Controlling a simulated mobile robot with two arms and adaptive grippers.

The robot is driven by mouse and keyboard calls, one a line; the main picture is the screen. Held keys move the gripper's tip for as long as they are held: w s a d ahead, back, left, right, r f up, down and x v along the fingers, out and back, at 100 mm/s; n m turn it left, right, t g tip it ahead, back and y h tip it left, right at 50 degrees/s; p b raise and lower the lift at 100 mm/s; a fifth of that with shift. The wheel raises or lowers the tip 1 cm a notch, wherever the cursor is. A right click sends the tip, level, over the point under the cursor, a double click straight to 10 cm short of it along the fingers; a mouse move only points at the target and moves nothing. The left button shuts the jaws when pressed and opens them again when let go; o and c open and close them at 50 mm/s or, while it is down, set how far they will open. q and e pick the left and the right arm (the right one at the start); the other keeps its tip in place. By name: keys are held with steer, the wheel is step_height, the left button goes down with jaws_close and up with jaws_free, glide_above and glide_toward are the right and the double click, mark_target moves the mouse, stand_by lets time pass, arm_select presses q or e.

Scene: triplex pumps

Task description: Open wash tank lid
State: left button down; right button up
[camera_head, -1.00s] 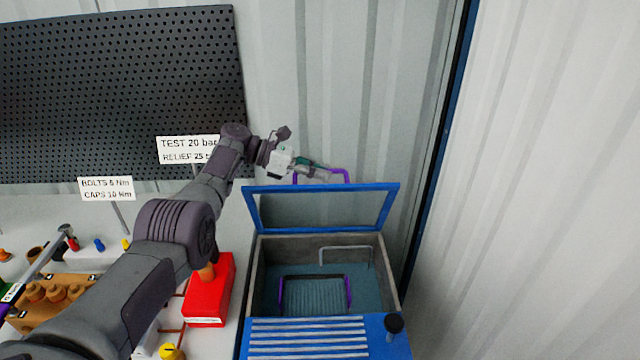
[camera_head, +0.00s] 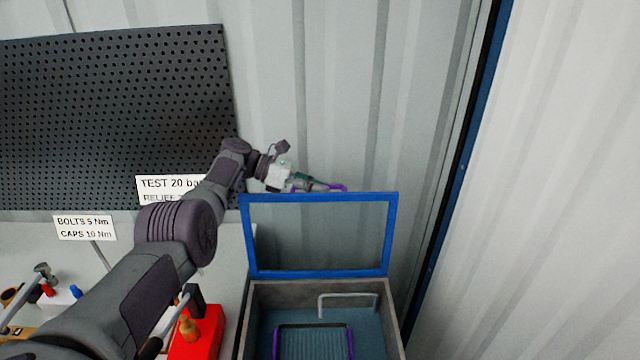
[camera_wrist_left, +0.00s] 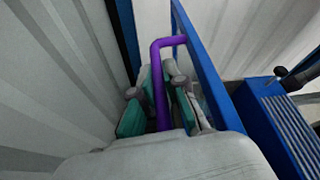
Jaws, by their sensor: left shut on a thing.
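The wash tank (camera_head: 397,318) stands at the lower right of the head view. Its lid (camera_head: 318,272), a blue frame around a clear or grey panel, stands raised and nearly upright at the tank's rear edge. My left gripper (camera_head: 318,186) is behind the lid's top edge, shut on the purple lid handle (camera_head: 338,188). In the left wrist view the handle (camera_wrist_left: 160,75) runs between the two fingers (camera_wrist_left: 158,100), beside the blue lid frame (camera_wrist_left: 205,70). The far side of the grip is partly hidden. My right gripper is not in view.
Inside the tank is a basket with purple handles (camera_head: 350,343) and a grey bent rail (camera_head: 347,296). A red box (camera_head: 205,335) stands left of the tank. A corrugated wall (camera_head: 310,90) is close behind the lid. Signs and a perforated board (camera_head: 110,110) are at left.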

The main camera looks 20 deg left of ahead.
arm_select(q)
steer(key=shift+s+f, duration=0.1)
steer(key=shift+s, duration=0.15)
steer(key=c, duration=1.2)
jaws_free()
steer(key=shift+w, duration=0.1)
steer(key=shift+r, duration=0.2)
step_height(320, 180, up, 10)
steer(key=shift+f, duration=0.2)
